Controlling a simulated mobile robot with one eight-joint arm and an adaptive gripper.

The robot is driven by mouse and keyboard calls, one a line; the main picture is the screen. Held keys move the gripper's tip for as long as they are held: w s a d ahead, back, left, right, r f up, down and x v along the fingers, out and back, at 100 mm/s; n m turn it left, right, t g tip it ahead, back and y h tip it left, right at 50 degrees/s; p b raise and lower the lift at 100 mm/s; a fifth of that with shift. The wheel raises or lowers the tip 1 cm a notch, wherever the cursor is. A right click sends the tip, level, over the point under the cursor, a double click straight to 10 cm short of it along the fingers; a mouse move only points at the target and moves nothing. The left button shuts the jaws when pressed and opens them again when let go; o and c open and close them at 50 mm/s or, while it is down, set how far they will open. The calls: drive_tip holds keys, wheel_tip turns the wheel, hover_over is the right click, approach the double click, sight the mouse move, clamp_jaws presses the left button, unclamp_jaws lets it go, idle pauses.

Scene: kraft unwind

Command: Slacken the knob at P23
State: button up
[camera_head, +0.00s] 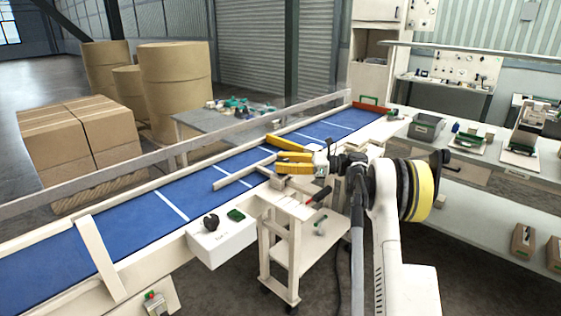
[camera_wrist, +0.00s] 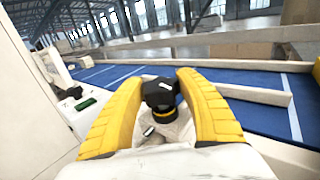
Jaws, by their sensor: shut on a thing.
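My gripper (camera_head: 275,153) has its yellow fingers over the near edge of the blue belt, pointing left in the head view. In the wrist view, the fingers of my gripper (camera_wrist: 161,80) are closed around a black knob (camera_wrist: 160,92) with a pale mark and a yellow ring below it. The knob stands on a light-coloured mount (camera_wrist: 172,128). In the head view the fingers hide this knob. No P23 label is readable, and the knob's turn angle cannot be told.
A white box (camera_head: 222,242) on the conveyor's near side carries another black knob (camera_head: 211,222) and a green part (camera_head: 236,215). A pale guide bar (camera_head: 240,176) lies across the blue belt (camera_head: 130,218). A white cart (camera_head: 290,240) stands below my arm.

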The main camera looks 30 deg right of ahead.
drive_tip(key=shift+s+a+f+n+g+y+p, duration=0.15)
drive_tip(key=shift+n+g+y, duration=0.4)
drive_tip(key=shift+g, duration=0.35)
drive_tip(key=shift+w+d+f+n+g+y+p, duration=0.15)
drive_tip(key=shift+n+g+y, duration=0.3)
drive_tip(key=shift+n+g, duration=0.35)
drive_tip(key=shift+c, duration=0.2)
drive_tip(key=shift+r, duration=0.2)
drive_tip(key=o, duration=1.3)
drive_tip(key=shift+s+d, duration=0.1)
drive_tip(key=shift+c, duration=0.2)
drive_tip(key=v, duration=1.1)
drive_tip(key=shift+d, duration=0.4)
drive_tip(key=shift+s+r, duration=0.1)
drive_tip(key=shift+c, duration=0.2)
